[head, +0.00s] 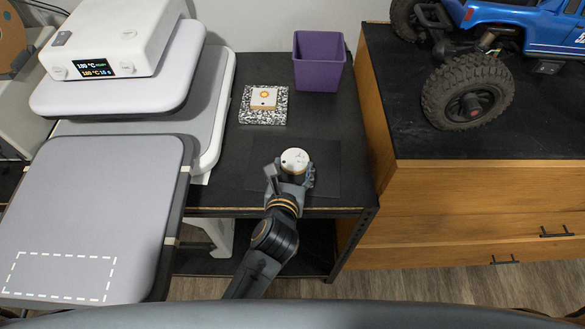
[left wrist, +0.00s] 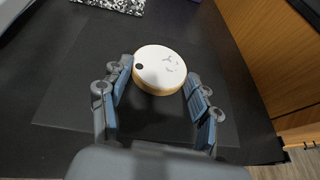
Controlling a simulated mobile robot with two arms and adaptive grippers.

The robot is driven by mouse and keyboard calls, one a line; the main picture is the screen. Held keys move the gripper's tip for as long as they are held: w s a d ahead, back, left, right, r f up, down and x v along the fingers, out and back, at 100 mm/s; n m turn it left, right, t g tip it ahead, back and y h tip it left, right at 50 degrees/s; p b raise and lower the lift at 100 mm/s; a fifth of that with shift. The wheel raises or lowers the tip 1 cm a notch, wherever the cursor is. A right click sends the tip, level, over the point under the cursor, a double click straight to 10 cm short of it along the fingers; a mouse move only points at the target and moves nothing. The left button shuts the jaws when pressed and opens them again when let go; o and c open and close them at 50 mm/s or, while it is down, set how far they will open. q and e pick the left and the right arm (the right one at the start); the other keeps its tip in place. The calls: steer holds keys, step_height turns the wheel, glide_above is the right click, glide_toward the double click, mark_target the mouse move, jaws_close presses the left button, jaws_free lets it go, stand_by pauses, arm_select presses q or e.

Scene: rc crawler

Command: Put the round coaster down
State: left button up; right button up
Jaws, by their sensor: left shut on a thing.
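The round coaster (head: 295,160) has a white top with a dark dot and a pale wood-coloured edge. It also shows in the left wrist view (left wrist: 160,67), between the finger pads. My left gripper (head: 291,174) is shut on it, with one finger on each side. The coaster is over a thin dark mat (head: 328,178) on the black table (head: 220,185); I cannot tell whether it touches the mat. It looks about level. My right gripper is not in view.
A speckled square (head: 246,115) with a small white and orange block (head: 264,98) lies behind the coaster. A purple bin (head: 319,70) stands at the back right. A heat press (head: 130,45) is on the left. A wooden cabinet (head: 450,190) bears a blue crawler (head: 545,30).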

arm_select(q)
steer(key=o, duration=1.2)
steer(key=shift+f, duration=0.1)
steer(key=shift+c, duration=0.2)
steer(key=shift+r, duration=0.25)
steer(key=b+v, duration=0.2)
steer(key=v, duration=1)
steer(key=shift+b, duration=0.35)
steer(key=shift+f, duration=0.1)
